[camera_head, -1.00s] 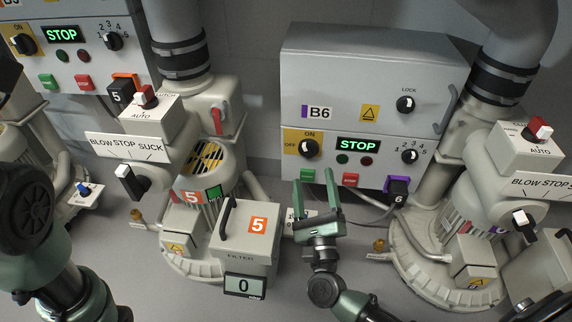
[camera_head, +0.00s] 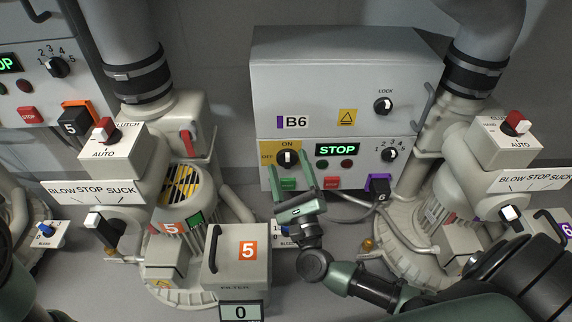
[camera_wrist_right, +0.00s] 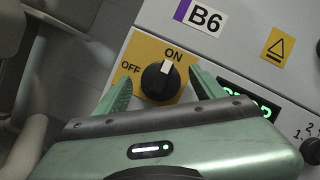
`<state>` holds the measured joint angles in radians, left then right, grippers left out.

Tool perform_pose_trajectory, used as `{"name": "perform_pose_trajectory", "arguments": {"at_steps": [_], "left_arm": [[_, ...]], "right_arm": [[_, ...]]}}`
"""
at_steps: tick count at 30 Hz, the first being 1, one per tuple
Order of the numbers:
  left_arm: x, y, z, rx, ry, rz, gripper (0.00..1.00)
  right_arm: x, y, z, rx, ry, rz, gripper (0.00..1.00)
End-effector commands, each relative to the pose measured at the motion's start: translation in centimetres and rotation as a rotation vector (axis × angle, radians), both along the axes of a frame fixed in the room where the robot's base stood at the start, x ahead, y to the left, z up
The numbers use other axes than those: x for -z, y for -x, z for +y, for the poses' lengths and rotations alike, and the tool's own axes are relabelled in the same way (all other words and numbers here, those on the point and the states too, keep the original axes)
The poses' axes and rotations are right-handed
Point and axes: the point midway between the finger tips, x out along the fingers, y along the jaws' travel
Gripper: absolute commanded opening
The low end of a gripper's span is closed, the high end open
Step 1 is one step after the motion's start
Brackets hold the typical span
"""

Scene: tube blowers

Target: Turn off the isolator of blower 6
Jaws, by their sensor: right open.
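The blower 6 isolator is a black rotary knob (camera_head: 287,157) on a yellow ON/OFF plate (camera_head: 266,154), at the lower left of the grey box marked B6 (camera_head: 350,75). Its white pointer is towards ON; it also shows in the right wrist view (camera_wrist_right: 160,82). My right gripper (camera_head: 290,170) is open, with its green fingers pointing up at the panel. In the right wrist view one finger lies to each side of the knob, with gaps, and the gripper (camera_wrist_right: 160,88) holds nothing. Whether the fingertips reach the knob's depth I cannot tell. My left gripper is out of view.
The green STOP display (camera_head: 337,149), a red button (camera_head: 332,183) and a numbered selector (camera_head: 390,155) are right of the isolator. The blower 5 filter box (camera_head: 236,262) stands at lower left.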

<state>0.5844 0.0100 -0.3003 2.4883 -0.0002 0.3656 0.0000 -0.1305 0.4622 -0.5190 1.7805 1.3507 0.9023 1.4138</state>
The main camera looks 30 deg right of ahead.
Motion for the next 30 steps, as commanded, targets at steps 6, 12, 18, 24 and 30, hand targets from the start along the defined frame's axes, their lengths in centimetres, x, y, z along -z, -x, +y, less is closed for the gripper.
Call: {"name": "perform_pose_trajectory", "arguments": {"at_steps": [6,12,18,24,30], "left_arm": [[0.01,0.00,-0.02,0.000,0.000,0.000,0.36],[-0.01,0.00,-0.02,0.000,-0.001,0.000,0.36],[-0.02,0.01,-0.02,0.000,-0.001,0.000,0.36],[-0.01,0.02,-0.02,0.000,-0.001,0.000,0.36],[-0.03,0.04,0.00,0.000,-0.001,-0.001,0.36]], "right_arm": [[0.01,0.01,0.01,0.000,0.000,0.000,0.36],[0.00,0.00,0.01,0.000,0.001,0.000,0.08],[0.00,0.01,0.02,0.000,0.001,0.000,0.08],[-0.01,0.00,0.01,0.001,0.001,0.000,0.08],[-0.01,0.00,0.01,0.001,0.001,0.000,0.08]]}}
